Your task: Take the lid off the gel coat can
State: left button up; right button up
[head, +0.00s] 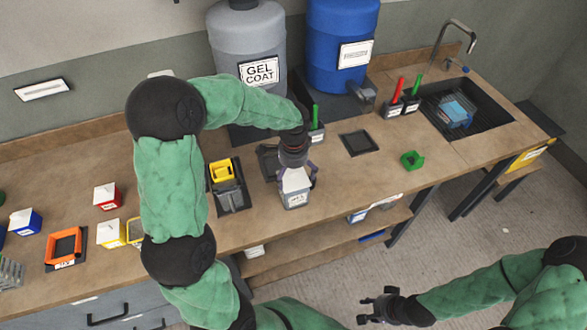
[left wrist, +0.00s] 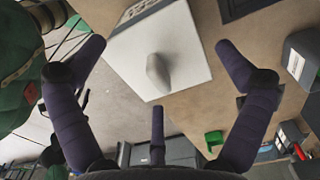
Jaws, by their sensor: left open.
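The gel coat can (head: 295,199) is a small grey box-shaped can with a "GEL" label, standing at the front of the bench. Its pale lid (head: 296,181) is on top. In the left wrist view the lid (left wrist: 180,45) is a white square with a grey knob (left wrist: 158,73) in the middle. My left gripper (head: 297,178) is directly above the can, its purple fingers open and spread to the sides of the lid. In the left wrist view the fingers (left wrist: 160,75) look apart from the knob. My right gripper (head: 378,305) is open and empty over the floor, in front of the bench.
A large grey gel coat drum (head: 248,45) and a blue drum (head: 338,30) stand behind. A yellow-and-black holder (head: 232,190) is left of the can. A flat dark tray (head: 358,143) and a green square piece (head: 412,160) are to the right. Bare bench lies between.

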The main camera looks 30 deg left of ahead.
aim_at(293, 173)
pick_arm(q)
jog(key=shift+s, duration=0.1)
jog(key=c, duration=1.3)
jog(key=shift+s+d, duration=0.1)
jog(key=shift+s, duration=0.1)
grip_shut()
jog(key=shift+f, duration=0.1)
jog(key=shift+w+r, duration=0.1)
jog(key=shift+r, duration=0.15)
jog(key=shift+w+r+p, duration=0.25)
jog(key=shift+r+p, duration=0.1)
jog(key=shift+p, duration=0.15)
jog(key=shift+r+p, duration=0.45)
jog(key=shift+r, duration=0.2)
jog(key=shift+s+r+p, duration=0.1)
jog(key=shift+r+p, duration=0.9)
jog(key=shift+r, duration=0.35)
